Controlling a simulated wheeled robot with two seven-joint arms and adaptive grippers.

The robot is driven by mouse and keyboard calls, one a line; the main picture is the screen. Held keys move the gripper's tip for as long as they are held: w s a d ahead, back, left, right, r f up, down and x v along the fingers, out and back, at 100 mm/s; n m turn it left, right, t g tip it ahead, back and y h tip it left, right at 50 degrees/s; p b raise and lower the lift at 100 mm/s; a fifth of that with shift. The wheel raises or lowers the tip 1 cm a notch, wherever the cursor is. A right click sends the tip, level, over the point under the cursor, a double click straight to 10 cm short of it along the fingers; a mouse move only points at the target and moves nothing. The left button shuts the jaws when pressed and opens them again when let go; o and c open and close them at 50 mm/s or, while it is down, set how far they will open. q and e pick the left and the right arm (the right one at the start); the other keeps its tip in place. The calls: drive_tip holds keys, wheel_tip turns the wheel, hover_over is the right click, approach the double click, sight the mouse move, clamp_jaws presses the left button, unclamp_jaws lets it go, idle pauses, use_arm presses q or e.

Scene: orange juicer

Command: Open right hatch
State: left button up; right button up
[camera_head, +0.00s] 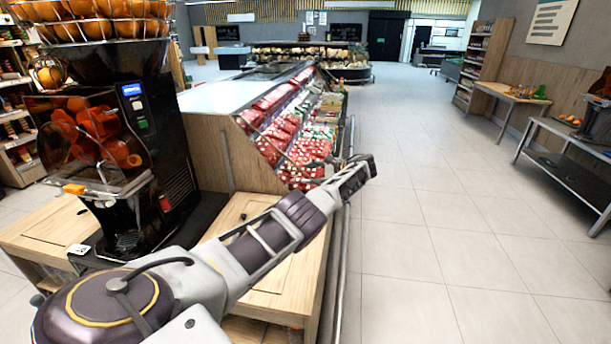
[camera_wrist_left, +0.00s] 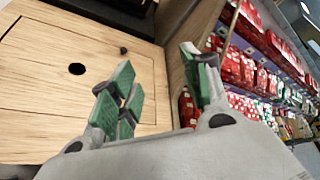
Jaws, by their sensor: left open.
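The right hatch (camera_head: 285,270) is a pale wooden panel in the counter top, to the right of the orange juicer (camera_head: 150,130). It lies flat and looks closed, though my left arm hides part of it in the head view. In the left wrist view the hatch (camera_wrist_left: 45,95) shows a thin outline, a round dark hole and a small dark knob near its edge. My left gripper (camera_head: 357,172) is out past the counter's right side, beside the refrigerated display. In the left wrist view its green-padded fingers (camera_wrist_left: 158,72) are open and empty, apart from the hatch. My right gripper is not in view.
A refrigerated display (camera_head: 295,130) with red packages stands behind the counter, with a metal rail along its aisle side. Another wooden counter section (camera_head: 40,232) lies left of the juicer. The tiled floor (camera_head: 430,240) to the right is clear up to a side table (camera_head: 570,140).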

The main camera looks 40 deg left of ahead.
use_arm(q)
drive_tip(key=v, duration=0.8)
drive_tip(key=shift+d, duration=0.3)
drive_tip(key=shift+r, duration=0.15)
